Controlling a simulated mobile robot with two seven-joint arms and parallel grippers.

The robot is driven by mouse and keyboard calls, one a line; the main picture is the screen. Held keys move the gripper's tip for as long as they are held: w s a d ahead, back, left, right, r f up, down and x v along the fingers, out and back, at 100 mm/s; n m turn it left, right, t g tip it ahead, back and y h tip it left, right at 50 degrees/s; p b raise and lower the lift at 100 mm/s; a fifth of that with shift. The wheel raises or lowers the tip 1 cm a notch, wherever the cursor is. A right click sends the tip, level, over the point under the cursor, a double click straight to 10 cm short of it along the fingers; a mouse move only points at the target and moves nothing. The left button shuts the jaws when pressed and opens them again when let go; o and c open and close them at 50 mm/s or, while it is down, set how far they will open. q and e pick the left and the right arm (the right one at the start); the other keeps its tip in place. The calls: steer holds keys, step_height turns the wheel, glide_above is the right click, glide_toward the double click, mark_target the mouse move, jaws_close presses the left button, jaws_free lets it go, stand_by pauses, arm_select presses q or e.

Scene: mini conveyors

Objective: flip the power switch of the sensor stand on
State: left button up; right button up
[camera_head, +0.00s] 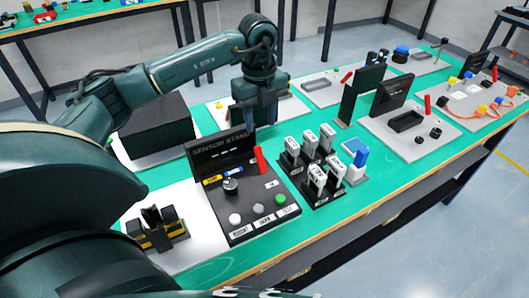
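The sensor stand (218,203) is a black panel on the green table, with an upright back plate lettered "SENSOR STAND". A red lever (260,160) stands up at the right of its panel, leaning slightly; I take it for the power switch, but its label is too small to read. A dark round knob (231,186), two pale buttons and a green button (280,199) are also on the panel. My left gripper (254,122) points down behind the stand's back plate, apart from the lever. Its fingertips are partly hidden, so its opening is unclear. My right gripper is not seen.
Several white-and-grey devices (309,140) stand in black holders right of the stand, with a blue-topped item (360,158) beside them. A yellow-and-black device (155,231) sits at the left. Other stations with red levers lie further back. Bare green table shows along the front edge.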

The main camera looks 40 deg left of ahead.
mark_target(259, 151)
arm_select(q)
step_height(259, 151, down, 13)
steer(key=shift+a+r+p, duration=0.1)
steer(key=shift+a+p, duration=0.05)
steer(key=shift+p, duration=0.4)
jaws_close()
stand_by(0.3)
